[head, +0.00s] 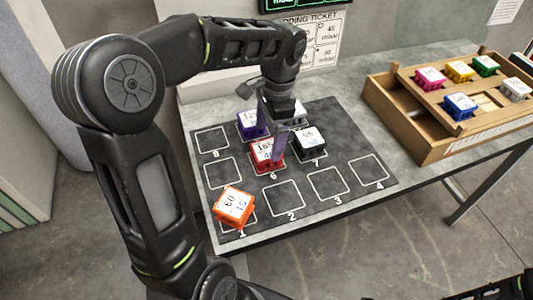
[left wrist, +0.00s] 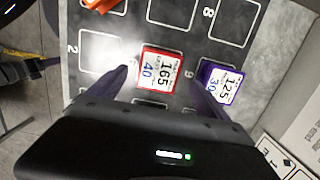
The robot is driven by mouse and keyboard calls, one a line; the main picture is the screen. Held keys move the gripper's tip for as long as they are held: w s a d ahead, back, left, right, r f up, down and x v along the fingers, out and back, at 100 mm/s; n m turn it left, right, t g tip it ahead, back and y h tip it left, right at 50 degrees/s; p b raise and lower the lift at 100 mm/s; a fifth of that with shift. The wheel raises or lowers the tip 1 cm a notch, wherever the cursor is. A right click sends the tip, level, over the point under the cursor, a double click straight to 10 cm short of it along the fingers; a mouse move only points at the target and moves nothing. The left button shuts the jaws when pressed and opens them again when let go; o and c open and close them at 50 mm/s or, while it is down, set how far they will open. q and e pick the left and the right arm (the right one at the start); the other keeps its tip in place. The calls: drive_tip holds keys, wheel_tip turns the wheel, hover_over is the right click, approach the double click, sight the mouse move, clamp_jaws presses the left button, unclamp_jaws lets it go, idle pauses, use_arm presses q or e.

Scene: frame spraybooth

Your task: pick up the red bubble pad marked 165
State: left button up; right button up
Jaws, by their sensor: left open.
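The red bubble pad marked 165 (head: 262,154) sits on the dark mat at the square marked 6. Its white label also reads 40 in the left wrist view (left wrist: 161,70). My left gripper (head: 278,148) points down over it and partly covers it in the head view. In the left wrist view the gripper (left wrist: 157,76) is open, with one finger on each side of the red pad. I cannot tell whether the fingers touch it. My right gripper is not in view.
A purple pad (head: 248,123) marked 125, a black pad (head: 309,140) and an orange pad (head: 233,206) stand on the mat (head: 255,190). A pale pad is mostly hidden behind my gripper. A wooden case (head: 405,125) with several coloured pads stands at right. Squares 2, 3 and 4 are empty.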

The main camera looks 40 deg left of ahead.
sight(267, 149)
use_arm(q)
drive_tip(key=f, duration=0.5)
drive_tip(key=shift+s+a+p, duration=0.1)
drive_tip(key=shift+s+p, duration=0.25)
drive_tip(key=shift+c, duration=0.4)
drive_tip(key=c, duration=1.4)
